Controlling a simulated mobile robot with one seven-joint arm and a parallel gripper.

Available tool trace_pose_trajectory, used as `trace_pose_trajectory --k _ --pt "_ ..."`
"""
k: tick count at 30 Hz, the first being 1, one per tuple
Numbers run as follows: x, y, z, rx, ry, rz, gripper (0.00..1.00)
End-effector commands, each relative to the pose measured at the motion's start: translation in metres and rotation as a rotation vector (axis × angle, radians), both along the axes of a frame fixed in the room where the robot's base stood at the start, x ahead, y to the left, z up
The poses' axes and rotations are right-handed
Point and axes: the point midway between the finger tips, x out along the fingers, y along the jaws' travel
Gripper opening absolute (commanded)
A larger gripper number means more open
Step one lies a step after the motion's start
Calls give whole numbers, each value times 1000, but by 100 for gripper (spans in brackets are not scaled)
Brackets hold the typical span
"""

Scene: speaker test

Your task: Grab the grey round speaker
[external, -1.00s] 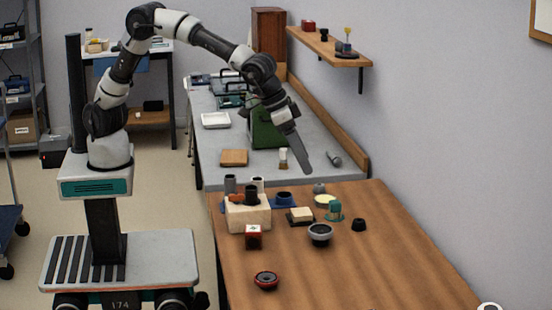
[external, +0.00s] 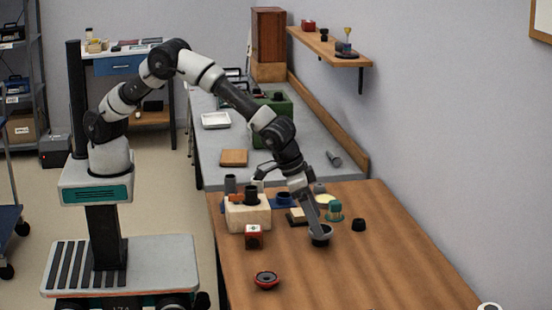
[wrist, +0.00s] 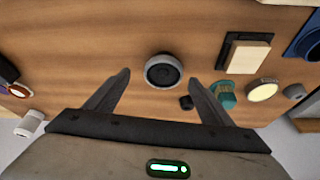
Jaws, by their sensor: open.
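The grey round speaker (external: 320,236) sits on the wooden table, with a light grey rim and a dark cone. In the wrist view the speaker (wrist: 163,71) lies upright, centred just beyond the fingertips. My gripper (wrist: 160,82) is open and empty, with one finger on each side of the speaker's line. In the external view my gripper (external: 315,232) hangs right over the speaker and hides part of it. I cannot tell whether the fingers touch it.
A small black knob (external: 358,224) lies to the right of the speaker. A teal piece (external: 335,210) and a cream block (external: 297,216) on a dark base are close behind. A red-rimmed round speaker (external: 267,280) lies nearer the front.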

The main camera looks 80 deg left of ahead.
Motion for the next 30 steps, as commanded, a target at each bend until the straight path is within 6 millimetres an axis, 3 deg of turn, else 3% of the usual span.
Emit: trace_pose_trajectory --k 10,18,28,30 --pt "15 4 -44 1 2 0 75" --pt "17 3 -47 0 0 0 75" --pt "17 3 -47 0 0 0 21" --pt "18 2 -46 -1 -2 0 21"
